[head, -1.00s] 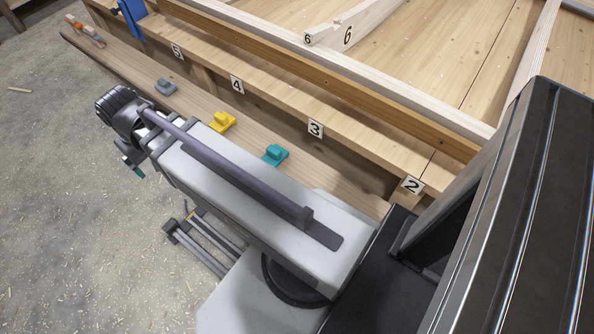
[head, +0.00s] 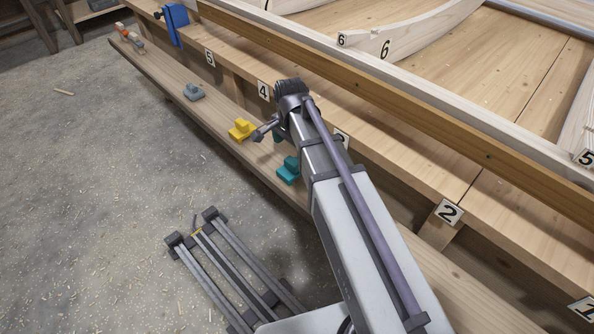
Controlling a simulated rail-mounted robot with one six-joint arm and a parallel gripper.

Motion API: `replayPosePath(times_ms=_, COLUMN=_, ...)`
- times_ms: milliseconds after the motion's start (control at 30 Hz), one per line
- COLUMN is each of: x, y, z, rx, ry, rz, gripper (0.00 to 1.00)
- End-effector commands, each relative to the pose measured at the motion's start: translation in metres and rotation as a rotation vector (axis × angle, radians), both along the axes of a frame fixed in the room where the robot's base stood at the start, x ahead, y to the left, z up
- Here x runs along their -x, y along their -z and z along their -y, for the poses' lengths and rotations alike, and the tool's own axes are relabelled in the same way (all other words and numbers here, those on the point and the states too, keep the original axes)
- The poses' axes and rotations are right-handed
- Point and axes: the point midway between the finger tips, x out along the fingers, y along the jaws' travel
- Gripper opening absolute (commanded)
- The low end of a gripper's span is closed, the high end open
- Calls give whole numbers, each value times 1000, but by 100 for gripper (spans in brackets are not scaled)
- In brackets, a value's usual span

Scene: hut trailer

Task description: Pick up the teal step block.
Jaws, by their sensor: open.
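The teal step block (head: 289,170) sits on the lower wooden ledge, just left of my arm, with its right edge close against the arm's outline. It is stepped, with a raised part on a wider base. My gripper (head: 266,131) is at the far end of the arm, above the ledge between the yellow block and the teal block. The arm's end partly covers it, and its fingertips do not show clearly.
A yellow step block (head: 241,130) and a grey one (head: 194,92) stand farther along the ledge (head: 160,70). A blue clamp-like thing (head: 175,22) and small orange and grey pieces are at the far end. The numbered bench edge (head: 400,170) rises on the right.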

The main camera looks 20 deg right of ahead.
Motion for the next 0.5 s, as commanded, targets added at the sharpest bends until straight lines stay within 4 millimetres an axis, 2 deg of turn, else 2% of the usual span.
replayPosePath(times_ms=33, x=0, y=19, z=0, rx=0, ry=0, rz=0, gripper=94)
replayPosePath(times_ms=167, x=0, y=46, z=0, rx=0, ry=-1, rz=0, gripper=94)
replayPosePath(times_ms=233, x=0, y=52, z=0, rx=0, ry=-1, rz=0, gripper=94)
replayPosePath(times_ms=367, x=0, y=49, z=0, rx=0, ry=-2, rz=0, gripper=94)
replayPosePath(times_ms=500, x=0, y=71, z=1, rx=0, ry=-2, rz=0, gripper=94)
